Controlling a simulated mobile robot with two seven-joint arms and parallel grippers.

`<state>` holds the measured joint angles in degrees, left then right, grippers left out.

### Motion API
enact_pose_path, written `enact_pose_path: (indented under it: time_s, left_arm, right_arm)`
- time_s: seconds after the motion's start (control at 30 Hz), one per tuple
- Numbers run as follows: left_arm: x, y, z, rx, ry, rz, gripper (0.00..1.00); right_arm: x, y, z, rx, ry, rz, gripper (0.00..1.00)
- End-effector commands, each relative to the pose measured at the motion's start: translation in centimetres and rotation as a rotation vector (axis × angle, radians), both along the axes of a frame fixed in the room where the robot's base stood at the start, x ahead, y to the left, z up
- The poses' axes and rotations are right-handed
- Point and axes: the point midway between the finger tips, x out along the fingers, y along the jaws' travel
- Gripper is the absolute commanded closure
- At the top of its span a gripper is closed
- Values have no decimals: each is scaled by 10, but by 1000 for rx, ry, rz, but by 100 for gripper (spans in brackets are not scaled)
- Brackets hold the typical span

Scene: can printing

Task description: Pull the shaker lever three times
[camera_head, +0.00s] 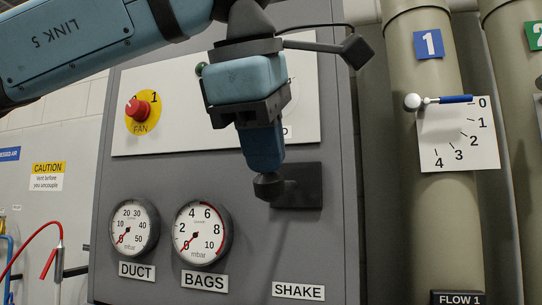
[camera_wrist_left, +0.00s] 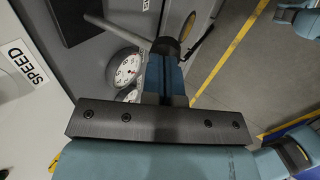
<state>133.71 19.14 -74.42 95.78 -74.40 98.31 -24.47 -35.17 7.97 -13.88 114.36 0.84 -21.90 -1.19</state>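The shaker lever shows in the wrist view as a grey rod (camera_wrist_left: 118,28) running from a dark square plate to a dark knob (camera_wrist_left: 166,48). In the head view the plate (camera_head: 300,186) is on the grey panel above the SHAKE label (camera_head: 298,291), and the knob (camera_head: 268,186) is at its left side. My left gripper (camera_head: 264,165) reaches down from above with its blue fingers together at the knob; the fingers (camera_wrist_left: 166,75) show the same in the wrist view. They look closed on the knob, and the contact surfaces are hidden. My right gripper is not clearly seen.
The DUCT gauge (camera_head: 134,227) and BAGS gauge (camera_head: 203,233) are left of the lever, needles near 0. A red FAN knob (camera_head: 138,109) is at upper left. Pipe 1 (camera_head: 448,235), with a small lever (camera_head: 455,99) and scale, stands to the right.

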Motion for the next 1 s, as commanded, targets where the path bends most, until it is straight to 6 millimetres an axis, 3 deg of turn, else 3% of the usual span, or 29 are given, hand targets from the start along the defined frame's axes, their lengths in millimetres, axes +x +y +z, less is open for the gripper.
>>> enact_pose_path:
  time_s: [0.03, 0.3, 0.6, 1.0]
  left_arm:
    - [-1, 1, -16, -12, -39, -1, 100]
    - [-2, 1, -39, -38, -116, 1, 100]
    - [-1, 1, -52, -69, -216, 1, 100]
    - [0, 0, -55, -78, -246, 0, 100]
  right_arm:
    - [0, 0, -19, -1, 0, 1, 35]
    - [0, -4, -52, 1, 11, -8, 35]
    - [4, -3, -62, 19, 24, -25, 35]
    - [6, 0, -60, 30, 27, -26, 35]
